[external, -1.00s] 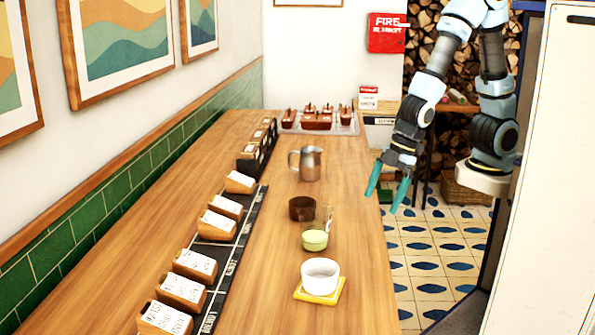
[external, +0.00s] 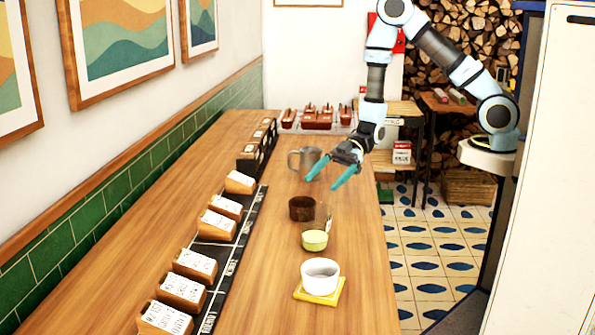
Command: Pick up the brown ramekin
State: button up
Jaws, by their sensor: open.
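The brown ramekin (external: 301,208) stands upright on the wooden counter, in the middle of its width. It is small, dark and round. My gripper (external: 326,179) is open and empty, with its two teal fingers apart. In the picture it is just above and to the right of the ramekin, and the fingers do not appear to touch it. How high they are above the counter is hard to tell.
A metal pitcher (external: 308,159) stands behind the ramekin. A clear glass (external: 325,215) and a green cup (external: 314,240) stand close in front. A white bowl (external: 320,275) sits on a yellow coaster (external: 311,297). Wooden card blocks (external: 226,206) line a black strip at left.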

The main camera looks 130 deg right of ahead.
jog(key=p, duration=0.3)
send_near(294, 212)
jog(key=shift+d+x, duration=0.2)
jog(key=shift+x, duration=1.85)
jog(key=shift+f, duration=0.2)
jog(key=c, duration=1.1)
